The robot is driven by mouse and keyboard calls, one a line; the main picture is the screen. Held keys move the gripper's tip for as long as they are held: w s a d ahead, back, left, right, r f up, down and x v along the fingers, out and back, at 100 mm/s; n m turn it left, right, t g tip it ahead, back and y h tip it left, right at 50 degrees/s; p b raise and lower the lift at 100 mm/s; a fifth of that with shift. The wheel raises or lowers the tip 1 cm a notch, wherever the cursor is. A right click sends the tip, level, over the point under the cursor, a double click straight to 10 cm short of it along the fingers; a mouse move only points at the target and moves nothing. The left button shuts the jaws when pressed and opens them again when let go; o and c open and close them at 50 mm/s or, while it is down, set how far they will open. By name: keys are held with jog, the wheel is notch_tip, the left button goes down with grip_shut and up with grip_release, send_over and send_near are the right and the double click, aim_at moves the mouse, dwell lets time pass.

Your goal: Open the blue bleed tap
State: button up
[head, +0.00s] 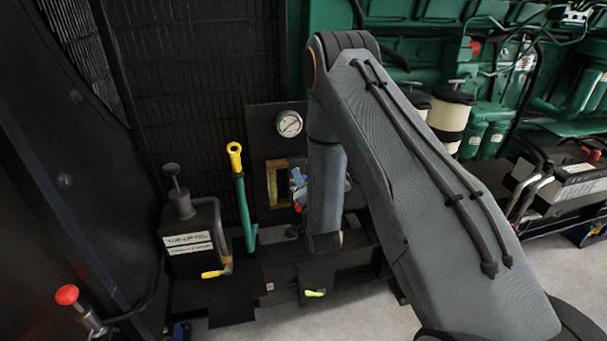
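A small blue part (298,179), which looks like the blue tap handle, shows at the dark panel below the round gauge, just left of my forearm. A small red part (297,207) sits just below it. My forearm hangs in front of the panel and covers the area right of the blue part. I cannot tell how the tap handle is turned. My gripper is not visible; the arm hides that area, so its distance from the tap cannot be seen.
A green lever with a yellow top (236,158) stands left, near a labelled black box (190,236). A red knob (67,294) is lower left. Green engine parts (430,65) fill the right.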

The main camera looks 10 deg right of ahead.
jog(key=shift+w+d, duration=0.15)
jog(key=shift+w, duration=1.1)
